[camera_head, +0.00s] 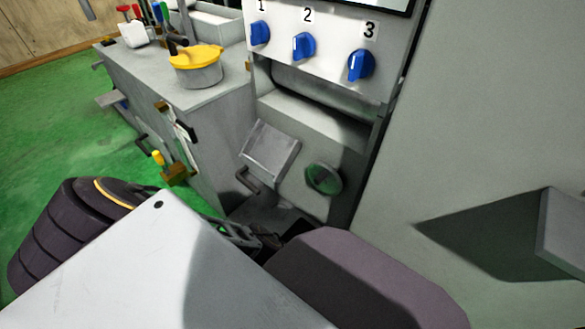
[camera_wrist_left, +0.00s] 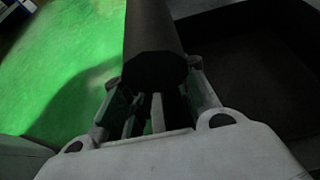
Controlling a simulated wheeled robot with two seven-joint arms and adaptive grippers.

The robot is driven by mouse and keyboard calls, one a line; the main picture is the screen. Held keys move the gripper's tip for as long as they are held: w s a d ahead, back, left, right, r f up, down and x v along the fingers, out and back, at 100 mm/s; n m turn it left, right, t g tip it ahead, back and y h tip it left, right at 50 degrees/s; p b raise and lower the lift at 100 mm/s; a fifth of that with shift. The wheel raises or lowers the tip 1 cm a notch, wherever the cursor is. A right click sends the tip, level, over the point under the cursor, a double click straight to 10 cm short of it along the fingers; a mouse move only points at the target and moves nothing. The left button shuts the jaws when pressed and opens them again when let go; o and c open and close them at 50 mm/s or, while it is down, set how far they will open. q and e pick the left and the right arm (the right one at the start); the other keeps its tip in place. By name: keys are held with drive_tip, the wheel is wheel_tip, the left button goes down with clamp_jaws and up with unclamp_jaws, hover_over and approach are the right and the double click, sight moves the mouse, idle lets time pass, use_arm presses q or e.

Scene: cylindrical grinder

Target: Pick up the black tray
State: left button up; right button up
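A black tray-like piece (camera_wrist_left: 262,85) with raised dark walls fills the right of the left wrist view. A thick dark bar (camera_wrist_left: 155,40) comes down from the top centre there, with its end between the fingers of my left gripper (camera_wrist_left: 154,80). The fingers stand apart on either side of the bar, and a small gap shows at the left fingertip. In the head view my left gripper (camera_head: 255,237) is low in the middle, at the machine's foot and mostly hidden behind a white panel of mine. My right gripper is not in view.
The grey machine has blue numbered knobs (camera_head: 304,46) and a round green button (camera_head: 323,179). A grey bench (camera_head: 185,105) to its left bears a yellow-topped pot (camera_head: 197,70). A grey box-like part (camera_head: 562,235) juts in at the right. Green floor (camera_head: 55,130) is open at the left.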

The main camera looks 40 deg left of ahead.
use_arm(q)
drive_tip(key=shift+a+f, duration=0.1)
drive_tip(key=shift+a, duration=0.1)
idle(0.4)
clamp_jaws()
